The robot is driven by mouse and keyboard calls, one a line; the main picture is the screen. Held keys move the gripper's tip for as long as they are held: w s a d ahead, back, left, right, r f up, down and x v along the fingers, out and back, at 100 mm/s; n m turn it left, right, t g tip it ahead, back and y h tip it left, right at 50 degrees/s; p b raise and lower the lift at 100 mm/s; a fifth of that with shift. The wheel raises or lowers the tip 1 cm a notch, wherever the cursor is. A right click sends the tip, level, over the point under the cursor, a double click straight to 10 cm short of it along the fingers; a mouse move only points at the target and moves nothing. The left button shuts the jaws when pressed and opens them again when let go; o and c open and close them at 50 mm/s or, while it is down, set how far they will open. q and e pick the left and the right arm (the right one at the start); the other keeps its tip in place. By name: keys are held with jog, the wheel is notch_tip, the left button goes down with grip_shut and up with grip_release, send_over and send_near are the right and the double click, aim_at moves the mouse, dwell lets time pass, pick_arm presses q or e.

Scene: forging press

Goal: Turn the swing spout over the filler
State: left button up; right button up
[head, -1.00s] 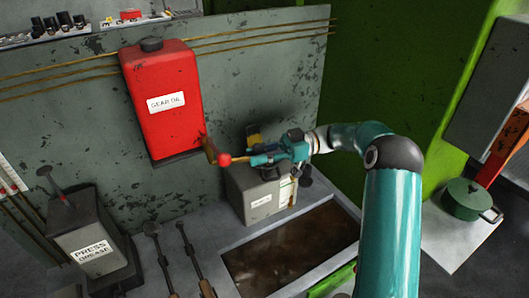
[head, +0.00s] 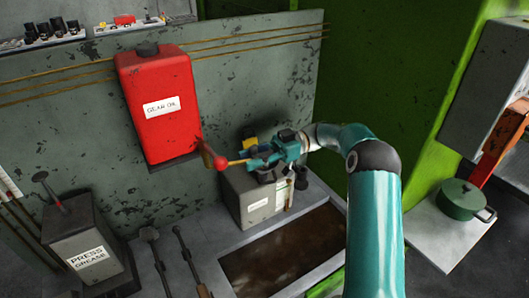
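A red tank (head: 163,107) labelled GEAR OIL hangs on the grey panel. At its lower right is a fitting with a red ball (head: 220,162) and a thin yellow rod (head: 237,162), which seems to be the swing spout. My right gripper (head: 252,158) is at the right end of this rod, with fingers close above and below it; whether they press on it is too small to tell. Below stands a grey box (head: 250,208) with a white label. My gripper hides part of its top, so I cannot make out the filler there. My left gripper is not in view.
A PRESS GREASE box (head: 82,245) with a lever stands at the lower left, beside dark long-handled tools (head: 183,255). A rusty brown recess (head: 280,252) lies in front of the grey box. A green pot (head: 462,198) stands at the right.

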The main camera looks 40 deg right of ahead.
jog(key=shift+d, duration=0.25)
notch_tip(320, 180, up, 10)
jog(key=shift+a+f, duration=0.1)
jog(key=shift+a, duration=0.05)
dwell(0.3)
